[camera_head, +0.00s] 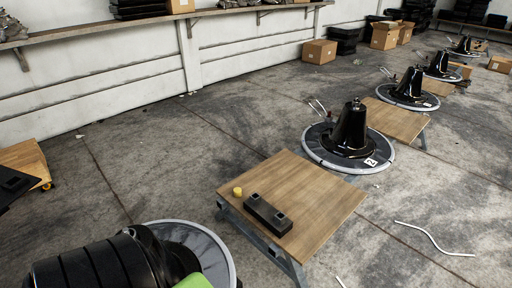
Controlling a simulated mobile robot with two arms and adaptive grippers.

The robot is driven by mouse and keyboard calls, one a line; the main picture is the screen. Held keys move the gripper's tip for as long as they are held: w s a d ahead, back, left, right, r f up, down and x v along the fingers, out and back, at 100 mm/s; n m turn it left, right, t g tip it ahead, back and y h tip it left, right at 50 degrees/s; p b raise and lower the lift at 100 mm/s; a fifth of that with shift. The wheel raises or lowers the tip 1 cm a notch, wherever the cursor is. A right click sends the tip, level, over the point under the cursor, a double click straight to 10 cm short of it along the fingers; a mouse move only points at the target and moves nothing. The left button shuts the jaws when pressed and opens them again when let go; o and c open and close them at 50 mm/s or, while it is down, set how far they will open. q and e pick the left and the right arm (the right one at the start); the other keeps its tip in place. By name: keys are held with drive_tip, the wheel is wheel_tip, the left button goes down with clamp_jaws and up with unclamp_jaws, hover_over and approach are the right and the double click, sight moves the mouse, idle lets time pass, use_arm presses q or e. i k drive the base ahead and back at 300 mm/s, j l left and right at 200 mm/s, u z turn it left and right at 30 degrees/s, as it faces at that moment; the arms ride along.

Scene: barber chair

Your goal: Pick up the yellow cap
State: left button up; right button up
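The yellow cap (237,191) is a small short cylinder. It sits on the wooden table (323,197) near its left edge, with nothing touching it. A black block-shaped holder (268,214) lies beside it on the right, nearer the front edge. Neither of my grippers can be made out in the head view, so whether they are open or shut is not shown.
A black cone-shaped chair base on a grey disc (349,147) stands behind the table. Another grey disc (213,251) is at the lower left, close to the table. More such bases and tables run back to the right. A white bent tube (432,238) lies on the floor.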

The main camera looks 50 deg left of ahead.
sight(238, 191)
drive_tip(key=i, duration=4.2)
drive_tip(key=i+u, duration=0.4)
drive_tip(key=i+l+u, duration=0.15)
drive_tip(key=u, duration=0.3)
drive_tip(key=i+l+u, duration=0.4)
drive_tip(key=j+u, duration=0.1)
drive_tip(key=u, duration=2.3)
